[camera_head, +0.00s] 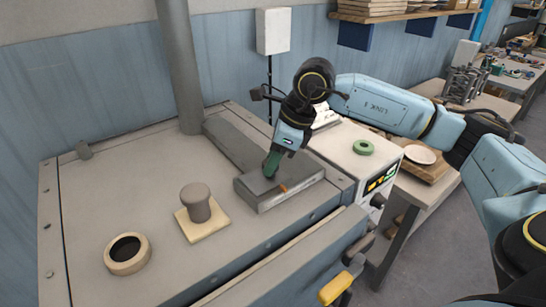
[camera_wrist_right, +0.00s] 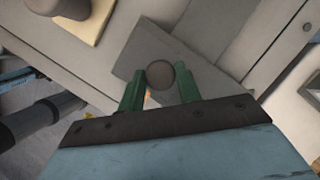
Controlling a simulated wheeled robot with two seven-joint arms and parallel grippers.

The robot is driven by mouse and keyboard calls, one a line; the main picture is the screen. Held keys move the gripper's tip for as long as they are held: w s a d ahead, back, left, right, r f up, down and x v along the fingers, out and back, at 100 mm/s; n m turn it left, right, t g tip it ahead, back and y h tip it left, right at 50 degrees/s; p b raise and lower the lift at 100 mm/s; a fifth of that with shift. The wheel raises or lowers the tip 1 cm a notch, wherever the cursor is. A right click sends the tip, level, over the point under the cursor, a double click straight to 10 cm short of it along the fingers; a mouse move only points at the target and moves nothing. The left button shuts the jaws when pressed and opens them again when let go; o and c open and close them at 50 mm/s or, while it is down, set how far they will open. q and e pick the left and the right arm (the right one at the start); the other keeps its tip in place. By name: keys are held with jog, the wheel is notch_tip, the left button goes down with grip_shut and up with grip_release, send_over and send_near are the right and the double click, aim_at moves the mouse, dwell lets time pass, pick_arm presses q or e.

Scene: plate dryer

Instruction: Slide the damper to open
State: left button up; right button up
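The damper is a grey slab (camera_head: 261,197) on the dryer's flat top, at the right end of a long grey strip. The slab also shows in the right wrist view (camera_wrist_right: 140,52). My right gripper (camera_head: 271,165) reaches down onto the slab from above. In the right wrist view its two green fingertips (camera_wrist_right: 158,78) stand on either side of a round dark knob (camera_wrist_right: 160,75). The fingers are apart, but I cannot tell whether they press on the knob. A small orange mark (camera_head: 284,188) shows by the fingers. My left gripper is not in view.
A stubby round knob on a pale square base (camera_head: 197,207) and a round ring-edged opening (camera_head: 128,253) lie left of the slab. A vertical pipe (camera_head: 178,70) rises behind. A control box with a green ring (camera_head: 363,147) stands right. A yellow handle (camera_head: 335,288) is in front.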

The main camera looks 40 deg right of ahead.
grip_shut()
jog(key=d+b, duration=0.2)
jog(key=d, duration=0.4)
jog(key=shift+w+f, duration=0.1)
jog(key=shift+d, duration=0.2)
jog(key=shift+r, duration=0.2)
jog(key=o, duration=0.6)
grip_release()
jog(key=shift+d, duration=0.1)
jog(key=shift+o, duration=0.2)
